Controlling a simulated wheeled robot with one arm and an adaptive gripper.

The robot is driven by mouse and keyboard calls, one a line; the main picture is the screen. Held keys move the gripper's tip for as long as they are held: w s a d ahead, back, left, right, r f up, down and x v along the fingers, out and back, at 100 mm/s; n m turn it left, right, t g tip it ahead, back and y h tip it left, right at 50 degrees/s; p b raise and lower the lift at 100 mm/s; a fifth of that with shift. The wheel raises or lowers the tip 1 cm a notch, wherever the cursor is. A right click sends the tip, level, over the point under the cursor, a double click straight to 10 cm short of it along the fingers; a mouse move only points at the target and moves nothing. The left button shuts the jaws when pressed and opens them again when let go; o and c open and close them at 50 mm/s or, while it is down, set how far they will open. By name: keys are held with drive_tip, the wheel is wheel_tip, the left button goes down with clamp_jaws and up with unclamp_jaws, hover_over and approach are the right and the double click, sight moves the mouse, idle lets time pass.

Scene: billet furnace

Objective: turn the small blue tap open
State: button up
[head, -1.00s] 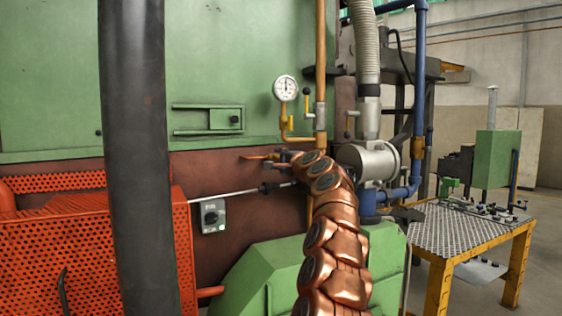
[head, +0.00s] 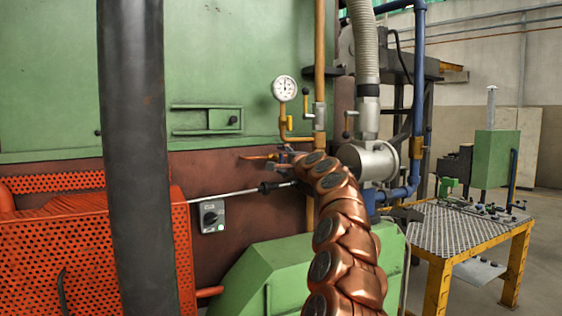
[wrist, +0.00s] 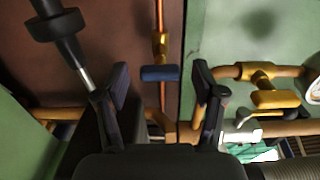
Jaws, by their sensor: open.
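The small blue tap (wrist: 160,73) shows in the wrist view as a short blue handle on a brass fitting, on a thin copper pipe against the brown wall. My gripper (wrist: 160,84) is open, with one black finger on each side of the blue handle in the picture. Gaps show between the handle and both fingers, and nothing is held. I cannot tell how far the handle lies beyond the fingertips. In the head view my copper-coloured arm covers most of the gripper, and the blue handle is not clear there.
A yellow-handled valve (wrist: 272,99) is right of the gripper in the wrist view. A metal rod with a black grip (wrist: 55,24) is at its upper left. In the head view, a pressure gauge (head: 285,88) and a grey blower (head: 371,161) are close by.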

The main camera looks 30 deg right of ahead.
drive_tip(key=shift+s+r, duration=0.1)
drive_tip(key=shift+s, duration=0.45)
drive_tip(key=shift+s+a, duration=0.15)
drive_tip(key=shift+a, duration=0.1)
drive_tip(key=shift+s+d, duration=0.1)
drive_tip(key=shift+s, duration=0.45)
drive_tip(key=shift+s+a, duration=0.2)
drive_tip(key=shift+s, duration=0.95)
approach(281, 160)
drive_tip(key=shift+s+r, duration=0.1)
drive_tip(key=shift+s, duration=0.45)
